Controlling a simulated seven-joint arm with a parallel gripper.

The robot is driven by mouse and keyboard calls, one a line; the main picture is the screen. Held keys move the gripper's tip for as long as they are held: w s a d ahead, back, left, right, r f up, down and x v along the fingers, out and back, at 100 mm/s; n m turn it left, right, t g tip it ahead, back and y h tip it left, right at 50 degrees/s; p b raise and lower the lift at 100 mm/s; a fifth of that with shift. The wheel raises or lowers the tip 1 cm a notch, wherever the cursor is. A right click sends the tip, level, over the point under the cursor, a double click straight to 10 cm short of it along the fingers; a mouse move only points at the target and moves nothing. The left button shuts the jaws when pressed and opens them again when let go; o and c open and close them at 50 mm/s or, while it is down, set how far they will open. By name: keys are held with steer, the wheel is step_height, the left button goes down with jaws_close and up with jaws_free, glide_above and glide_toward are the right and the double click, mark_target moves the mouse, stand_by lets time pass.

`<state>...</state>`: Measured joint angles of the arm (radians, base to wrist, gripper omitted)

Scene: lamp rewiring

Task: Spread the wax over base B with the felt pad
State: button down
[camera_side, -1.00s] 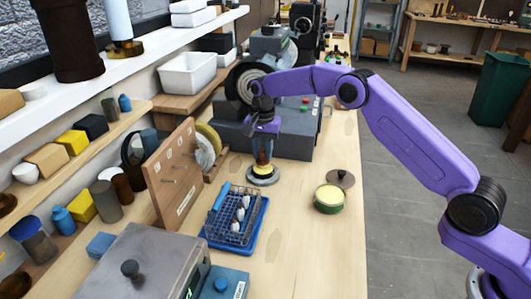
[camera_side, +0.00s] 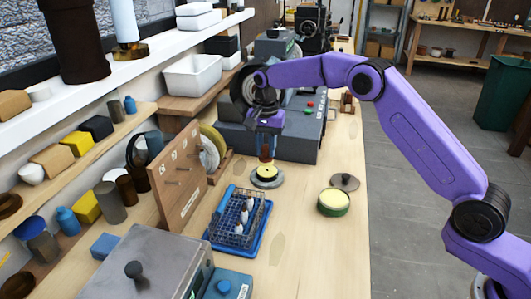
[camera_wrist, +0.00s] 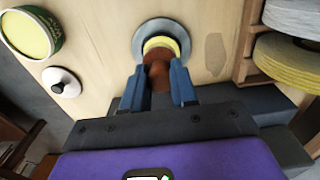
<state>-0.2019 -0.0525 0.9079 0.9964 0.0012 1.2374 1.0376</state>
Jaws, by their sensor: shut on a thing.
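My gripper (camera_side: 266,146) is shut on the brown handle (camera_wrist: 158,72) of the felt pad, pointing down at the bench. The pad's round yellow face (camera_side: 267,171) is over a grey round base (camera_side: 268,184), apparently base B, though I see no label on it. In the wrist view the pad (camera_wrist: 176,45) covers the near part of the base (camera_wrist: 145,30). I cannot tell whether pad and base touch. An open green tin of pale yellow wax (camera_side: 334,205) stands to the right, and it also shows in the wrist view (camera_wrist: 28,35).
A dark lid with a knob (camera_side: 344,182) lies beside the tin. A blue tray with a wire basket (camera_side: 238,218) is in front of the base. A wooden peg panel (camera_side: 175,180) and discs (camera_side: 210,150) stand left. A grey machine (camera_side: 295,130) stands behind. Bench is clear between tray and tin.

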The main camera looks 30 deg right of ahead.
steer(key=shift+r, duration=2.05)
steer(key=s+d+r, duration=0.4)
steer(key=r, duration=0.1)
steer(key=shift+d, duration=0.15)
steer(key=shift+s, duration=0.1)
